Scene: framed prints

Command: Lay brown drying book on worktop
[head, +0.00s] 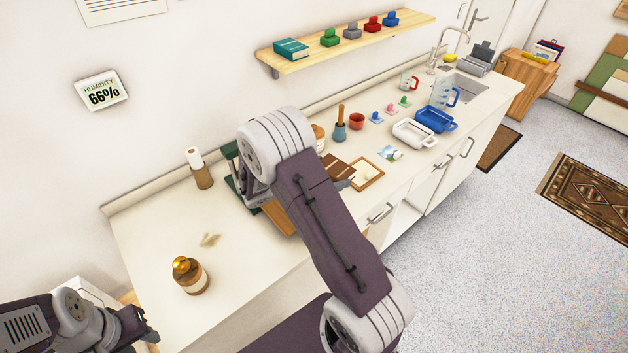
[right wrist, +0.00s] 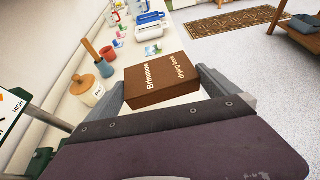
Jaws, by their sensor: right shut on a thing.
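The brown drying book (right wrist: 160,82) lies between the two fingers of my right gripper (right wrist: 158,80), its lettered cover facing the camera. The gripper is shut on it. In the head view the book (head: 335,168) shows only in part beside my right arm, over the cream worktop (head: 150,245). I cannot tell whether it touches the worktop. My left gripper (head: 146,326) is at the lower left, near the worktop's front left end. It holds nothing that I can see, and I cannot tell how far its jaws are apart.
A wooden-framed piece (head: 367,174) lies right of the book. A wooden-lidded jar (right wrist: 90,89), a blue pot (head: 340,132) and a red cup (head: 357,121) stand behind. A brown bottle (head: 190,276) stands at left. White (head: 414,134) and blue (head: 436,120) trays stand farther right.

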